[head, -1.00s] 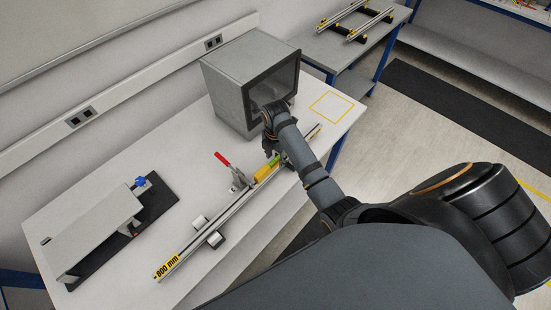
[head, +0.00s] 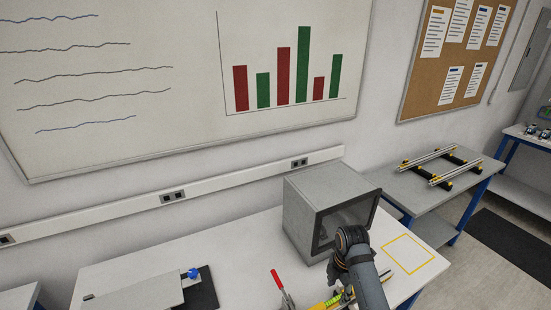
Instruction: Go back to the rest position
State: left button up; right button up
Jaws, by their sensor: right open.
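My right gripper (head: 344,290) is in the head view at the bottom, right of centre, in front of the grey box-shaped machine (head: 303,225). A yellow-green piece (head: 332,302) shows right beside and below the fingers. I cannot tell whether they touch it. My left gripper is not in the view.
A red-handled clamp (head: 277,281) stands left of the gripper. A grey plate device with a blue knob (head: 192,273) lies further left. A yellow-outlined square (head: 408,254) on the table is empty. Another table (head: 420,192) with rails stands at the right.

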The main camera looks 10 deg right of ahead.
jog(key=s+r+m+t, duration=0.2)
jog(key=s+m+t, duration=0.2)
jog(key=s+m, duration=1.45)
jog(key=d+f+m+g+b, duration=0.25)
jog(key=f+b, duration=0.55)
jog(key=f, duration=2.7)
jog(key=s+d+f+b, duration=0.1)
jog(key=s+f+b, duration=0.4)
jog(key=s+f, duration=1.4)
notch_tip(320, 180, down, 2)
jog(key=shift+d+f+h, duration=0.1)
jog(key=shift+d+h, duration=0.25)
jog(key=shift+h, duration=0.05)
jog(key=shift+g, duration=0.25)
